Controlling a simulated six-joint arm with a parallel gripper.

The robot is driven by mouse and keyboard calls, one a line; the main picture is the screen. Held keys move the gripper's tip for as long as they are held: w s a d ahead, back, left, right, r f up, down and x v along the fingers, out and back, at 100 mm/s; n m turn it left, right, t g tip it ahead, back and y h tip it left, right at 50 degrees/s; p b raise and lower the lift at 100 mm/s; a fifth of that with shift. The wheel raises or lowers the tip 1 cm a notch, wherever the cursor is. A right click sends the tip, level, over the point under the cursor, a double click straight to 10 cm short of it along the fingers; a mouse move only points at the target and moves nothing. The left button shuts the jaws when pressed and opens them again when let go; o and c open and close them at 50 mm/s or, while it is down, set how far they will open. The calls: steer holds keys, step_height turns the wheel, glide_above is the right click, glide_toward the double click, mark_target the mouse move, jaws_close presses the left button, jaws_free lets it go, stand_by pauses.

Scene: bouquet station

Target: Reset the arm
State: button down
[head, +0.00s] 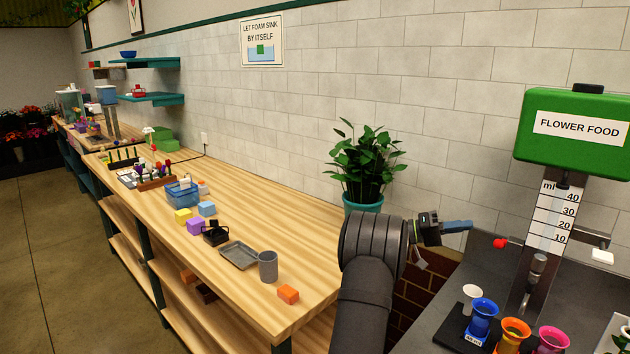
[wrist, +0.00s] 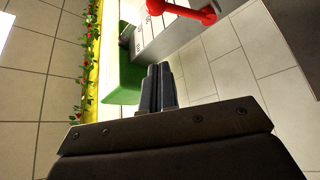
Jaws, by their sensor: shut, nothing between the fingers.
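My gripper (wrist: 159,86) shows in the wrist view with its two dark fingers side by side, shut and empty. In the head view my arm rises at the lower middle, and its wrist end points right in front of the tiled wall, above the gap between the wooden bench (head: 225,230) and the dark counter (head: 445,310). In the wrist view, a green block-like part (wrist: 122,75) and a red piece (wrist: 185,10) lie beyond the fingers.
The flower food dispenser (head: 575,128) stands right of my arm. A potted plant (head: 365,165) is behind my arm. A grey cup (head: 268,266), tray (head: 239,255) and orange block (head: 288,294) are on the bench.

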steer(key=d+r+n+t+y, duration=0.1)
steer(key=d+r+n, duration=0.2)
steer(key=d, duration=0.6)
steer(key=shift+s+d+r+n+t, duration=0.15)
steer(key=shift+d+r+n+t, duration=0.15)
steer(key=shift+d+r+n, duration=0.15)
steer(key=shift+s+a, duration=0.1)
